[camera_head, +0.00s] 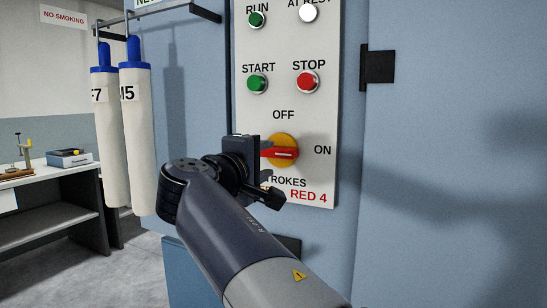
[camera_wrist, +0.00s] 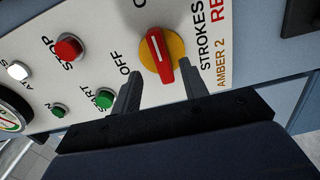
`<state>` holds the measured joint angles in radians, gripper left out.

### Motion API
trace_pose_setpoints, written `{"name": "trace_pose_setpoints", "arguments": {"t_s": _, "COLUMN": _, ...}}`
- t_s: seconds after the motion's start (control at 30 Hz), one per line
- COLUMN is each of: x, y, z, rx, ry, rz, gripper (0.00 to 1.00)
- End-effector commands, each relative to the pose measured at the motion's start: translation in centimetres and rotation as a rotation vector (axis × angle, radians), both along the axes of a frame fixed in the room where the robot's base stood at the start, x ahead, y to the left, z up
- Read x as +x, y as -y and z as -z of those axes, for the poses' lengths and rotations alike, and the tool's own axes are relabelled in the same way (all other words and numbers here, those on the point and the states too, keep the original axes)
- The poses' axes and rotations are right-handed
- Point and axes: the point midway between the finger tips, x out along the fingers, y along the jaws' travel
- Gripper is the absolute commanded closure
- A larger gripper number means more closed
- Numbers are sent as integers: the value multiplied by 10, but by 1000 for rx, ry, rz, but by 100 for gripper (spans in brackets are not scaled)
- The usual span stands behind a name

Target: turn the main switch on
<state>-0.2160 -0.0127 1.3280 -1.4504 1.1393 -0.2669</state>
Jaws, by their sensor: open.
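The main switch has a yellow round base and a red handle, seen in the head view (camera_head: 285,148) and in the wrist view (camera_wrist: 164,60). OFF is printed above it and ON to its right. The handle lies about level, and its white-marked end points toward ON. My gripper (camera_head: 268,165) is just left of and in front of the switch and hides part of the panel. In the wrist view its two fingers (camera_wrist: 160,88) are apart, with the handle's near end between or just beyond their tips. Gaps show on both sides; contact cannot be told.
The pale panel (camera_head: 322,120) carries a green START button (camera_head: 257,83) and a red STOP button (camera_head: 306,82) above the switch. A black latch (camera_head: 378,67) sits to the right. White cylinders (camera_head: 137,140) hang at left, beside a workbench (camera_head: 45,180).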

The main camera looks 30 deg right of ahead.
Motion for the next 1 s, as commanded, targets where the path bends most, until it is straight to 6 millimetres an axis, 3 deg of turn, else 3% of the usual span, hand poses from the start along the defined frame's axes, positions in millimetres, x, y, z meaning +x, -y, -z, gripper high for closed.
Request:
{"name": "trace_pose_setpoints", "arguments": {"t_s": 0.2, "x": -18, "y": -24, "z": 0, "rx": 0, "ry": 0, "rz": -3, "gripper": 58}}
{"name": "trace_pose_setpoints", "arguments": {"t_s": 0.4, "x": -25, "y": -31, "z": 0, "rx": 1, "ry": -1, "rz": 0, "gripper": 58}}
{"name": "trace_pose_setpoints", "arguments": {"t_s": 0.77, "x": -25, "y": -31, "z": 0, "rx": 1, "ry": -1, "rz": 2, "gripper": 58}}
{"name": "trace_pose_setpoints", "arguments": {"t_s": 1.0, "x": -15, "y": -18, "z": 0, "rx": 0, "ry": 0, "rz": 4, "gripper": 58}}
